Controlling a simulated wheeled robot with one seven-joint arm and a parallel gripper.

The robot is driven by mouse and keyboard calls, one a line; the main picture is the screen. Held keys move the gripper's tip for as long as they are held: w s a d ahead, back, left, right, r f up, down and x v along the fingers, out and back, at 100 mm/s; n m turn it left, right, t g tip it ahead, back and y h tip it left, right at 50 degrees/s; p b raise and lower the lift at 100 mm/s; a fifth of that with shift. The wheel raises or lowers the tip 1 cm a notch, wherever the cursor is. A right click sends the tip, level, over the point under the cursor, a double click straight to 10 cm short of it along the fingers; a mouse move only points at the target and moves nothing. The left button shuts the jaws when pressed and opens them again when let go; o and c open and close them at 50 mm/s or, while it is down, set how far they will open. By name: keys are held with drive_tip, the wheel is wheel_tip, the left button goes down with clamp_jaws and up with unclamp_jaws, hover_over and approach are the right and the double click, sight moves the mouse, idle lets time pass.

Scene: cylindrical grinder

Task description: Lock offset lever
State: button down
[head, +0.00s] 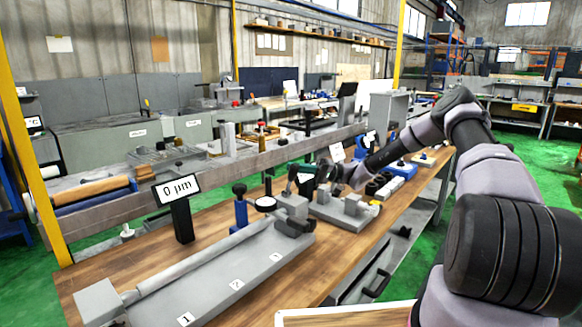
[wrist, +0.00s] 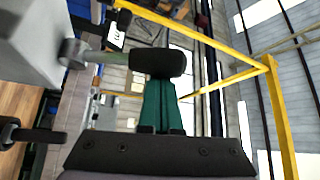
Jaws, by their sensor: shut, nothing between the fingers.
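In the wrist view, a lever with a thick black knob (wrist: 158,62) on a grey rod (wrist: 105,56) sticks out from a grey block (wrist: 30,45) at the left. My gripper (wrist: 160,88) has its dark green fingers shut and empty. They point at the knob, which hides their tips; I cannot tell whether they touch. In the head view, my gripper (head: 292,182) is above the grey block (head: 292,205) at the right end of the long grey fixture (head: 220,265). The lever cannot be picked out clearly in the head view.
A second black handle (wrist: 35,135) is low at the left of the wrist view. Another grey fixture (head: 345,212) is to the right. The bench front (head: 345,255) is clear.

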drive_tip(key=shift+s+d+f, duration=0.2)
drive_tip(key=shift+s+d, duration=0.15)
drive_tip(key=shift+s+f, duration=0.1)
drive_tip(key=shift+f, duration=0.05)
idle(0.3)
drive_tip(key=w+d, duration=0.4)
drive_tip(key=d, duration=0.3)
drive_tip(key=shift+w+f, duration=0.2)
drive_tip(key=shift+f, duration=0.1)
drive_tip(key=shift+d, duration=0.1)
idle(0.3)
